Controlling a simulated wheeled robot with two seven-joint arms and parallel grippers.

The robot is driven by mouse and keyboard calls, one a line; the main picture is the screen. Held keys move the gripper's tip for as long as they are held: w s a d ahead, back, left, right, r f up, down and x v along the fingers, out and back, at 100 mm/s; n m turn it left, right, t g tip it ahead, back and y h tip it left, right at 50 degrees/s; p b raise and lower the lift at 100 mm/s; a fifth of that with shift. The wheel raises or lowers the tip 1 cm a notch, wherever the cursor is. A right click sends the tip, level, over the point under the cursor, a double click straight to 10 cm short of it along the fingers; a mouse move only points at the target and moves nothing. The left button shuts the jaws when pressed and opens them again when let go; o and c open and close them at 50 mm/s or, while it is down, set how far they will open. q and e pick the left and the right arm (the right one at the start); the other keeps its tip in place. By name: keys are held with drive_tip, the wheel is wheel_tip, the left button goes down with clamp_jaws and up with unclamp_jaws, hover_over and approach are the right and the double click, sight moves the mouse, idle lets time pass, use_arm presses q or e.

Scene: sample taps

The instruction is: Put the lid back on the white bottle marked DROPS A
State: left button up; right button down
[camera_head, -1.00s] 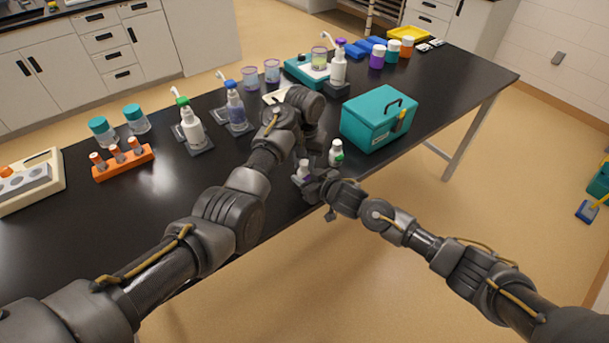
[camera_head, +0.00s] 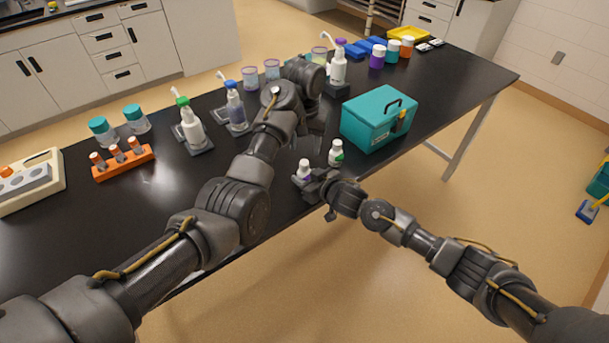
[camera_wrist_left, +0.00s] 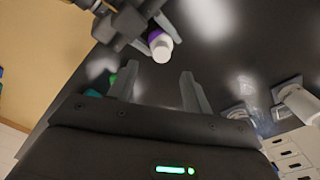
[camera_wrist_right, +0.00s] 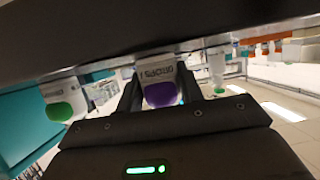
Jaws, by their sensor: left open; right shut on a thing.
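My right gripper (camera_head: 311,183) is shut on a small white bottle (camera_head: 304,170) with a purple patch, near the table's front edge. In the right wrist view, that bottle (camera_wrist_right: 155,72) sits between the fingers; its label reads DROPS, and the letter after it is unclear. A similar white bottle with a green patch (camera_head: 336,153) stands just right of it. My left gripper (camera_wrist_left: 155,76) is open and empty, above the table and apart from the purple-marked bottle (camera_wrist_left: 162,49), whose white end faces it. I cannot pick out a loose lid.
A teal box (camera_head: 378,118) stands right of the small bottles. Pump bottles, including a green-topped one (camera_head: 191,128), stand behind and left. An orange tube rack (camera_head: 123,162) is at the left. The black table's front left part (camera_head: 120,210) is clear.

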use_arm(q)
drive_tip(key=shift+s+a+r, duration=0.15)
drive_tip(key=shift+s+r, duration=0.05)
drive_tip(key=shift+r, duration=0.55)
use_arm(e)
drive_tip(key=c, duration=0.8)
unclamp_jaws()
drive_tip(key=shift+c, duration=0.2)
